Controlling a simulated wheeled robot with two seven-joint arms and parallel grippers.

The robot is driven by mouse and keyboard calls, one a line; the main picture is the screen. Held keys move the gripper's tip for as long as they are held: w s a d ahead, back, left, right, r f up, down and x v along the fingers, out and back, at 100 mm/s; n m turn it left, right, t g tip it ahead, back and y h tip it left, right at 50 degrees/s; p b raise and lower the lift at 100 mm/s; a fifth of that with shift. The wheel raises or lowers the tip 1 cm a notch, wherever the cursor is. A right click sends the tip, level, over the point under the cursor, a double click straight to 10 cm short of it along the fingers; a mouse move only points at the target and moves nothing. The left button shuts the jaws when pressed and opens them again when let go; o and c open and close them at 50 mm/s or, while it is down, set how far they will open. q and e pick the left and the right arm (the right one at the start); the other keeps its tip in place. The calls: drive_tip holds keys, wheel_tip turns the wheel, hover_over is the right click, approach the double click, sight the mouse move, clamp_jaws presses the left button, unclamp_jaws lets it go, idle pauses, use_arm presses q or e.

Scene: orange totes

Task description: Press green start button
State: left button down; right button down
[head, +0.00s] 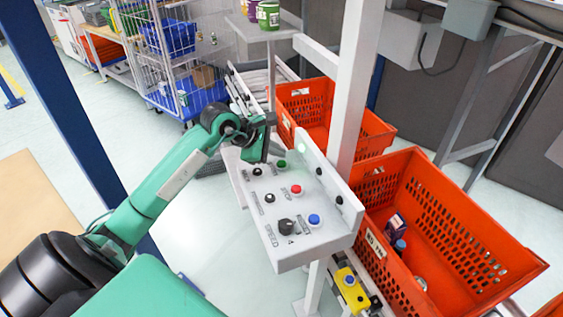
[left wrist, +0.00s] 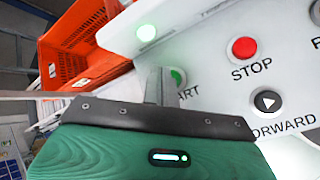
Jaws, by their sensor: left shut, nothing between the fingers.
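The green start button (head: 282,164) sits at the far end of the white control panel (head: 262,222), beyond the red stop button (head: 296,189). My left gripper (head: 265,158) is shut and empty, its tip just left of the green button in the head view. In the left wrist view, the shut fingers (left wrist: 155,86) partly cover the green button (left wrist: 177,77) and its label. I cannot tell whether the fingertips touch the button or the panel. A green light (left wrist: 146,33) glows on the panel's upright back. My right gripper is not in view.
A blue button (head: 315,220) and black knobs share the panel. A white post (head: 354,80) rises behind it. Orange totes (head: 455,225) stand to the right and behind. A wire cart (head: 165,50) with blue bins stands at the back. Floor left of the panel is clear.

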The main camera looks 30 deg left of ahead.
sight(277, 164)
use_arm(q)
drive_tip(key=shift+r+p, duration=0.9)
drive_tip(key=shift+r, duration=1.45)
drive_tip(key=shift+f, duration=0.1)
